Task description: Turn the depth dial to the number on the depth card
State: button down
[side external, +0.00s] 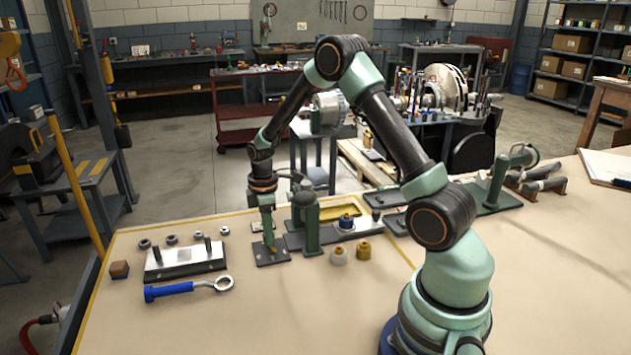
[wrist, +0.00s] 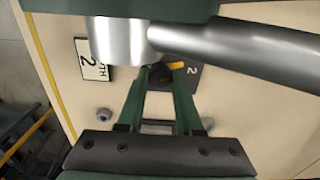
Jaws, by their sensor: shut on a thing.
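The depth card (wrist: 97,60) is white with a dark edge and reads "DEPTH 2"; it lies left of the dial in the wrist view. The depth dial (wrist: 158,76) is dark with a yellow pointer (wrist: 177,65) on a dark plate (wrist: 192,71). The pointer points right, roughly toward a printed 2 on the plate; other numbers are hidden. My gripper (wrist: 160,80) is shut on the dial, its green fingers reaching in from below. In the side external view my gripper (side external: 268,238) points down at the plate (side external: 271,258).
A green post (side external: 311,228) stands close right of my gripper. A silver cylinder and rod (wrist: 240,50) cover the top of the wrist view. The bench front is clear.

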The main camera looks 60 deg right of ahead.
jog(key=shift+m, duration=1.7)
jog(key=shift+r, duration=0.1)
jog(key=c, duration=0.6)
grip_release()
jog(key=shift+r, duration=6)
